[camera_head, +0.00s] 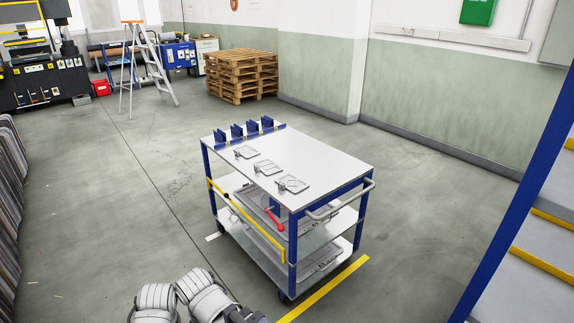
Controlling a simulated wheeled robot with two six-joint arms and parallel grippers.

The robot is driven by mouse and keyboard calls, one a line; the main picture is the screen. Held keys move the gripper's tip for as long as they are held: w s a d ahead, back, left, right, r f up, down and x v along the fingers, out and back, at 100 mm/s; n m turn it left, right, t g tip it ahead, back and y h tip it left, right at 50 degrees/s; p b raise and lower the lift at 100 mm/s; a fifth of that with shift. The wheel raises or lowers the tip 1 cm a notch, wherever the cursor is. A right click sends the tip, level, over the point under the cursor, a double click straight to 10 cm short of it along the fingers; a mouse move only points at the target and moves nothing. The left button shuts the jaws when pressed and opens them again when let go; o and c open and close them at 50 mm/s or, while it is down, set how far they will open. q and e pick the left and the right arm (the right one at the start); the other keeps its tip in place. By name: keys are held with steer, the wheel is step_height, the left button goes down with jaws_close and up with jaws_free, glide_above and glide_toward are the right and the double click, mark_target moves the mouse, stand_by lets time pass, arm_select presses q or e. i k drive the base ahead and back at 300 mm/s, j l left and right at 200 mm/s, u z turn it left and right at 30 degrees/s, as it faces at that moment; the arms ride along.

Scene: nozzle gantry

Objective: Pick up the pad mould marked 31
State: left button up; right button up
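Three flat grey pad moulds with small handles lie in a diagonal row on the white top of a blue-framed trolley (325,151). They are a far mould (247,152), a middle mould (268,167) and a near mould (293,184). Their markings are too small to read, so I cannot tell which is 31. White links of my own arm show at the bottom edge, with a dark end part, perhaps my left gripper (247,315), cut off by the frame. Its fingers are hidden. It is well short of the moulds. My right gripper is out of view.
Several blue holders (237,131) stand along the trolley top's far left edge. Blue-framed steps (535,250) rise at right. Floor left of the trolley is clear.

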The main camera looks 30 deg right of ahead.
mark_target(294, 184)
steer(key=i+z, duration=0.25)
steer(key=z, duration=0.15)
steer(key=i+z, duration=0.35)
steer(key=i+j+z, duration=0.15)
steer(key=i+j, duration=0.3)
steer(key=i, duration=0.2)
steer(key=i+j+z, duration=0.2)
steer(key=i+j, duration=0.3)
steer(key=i, duration=0.15)
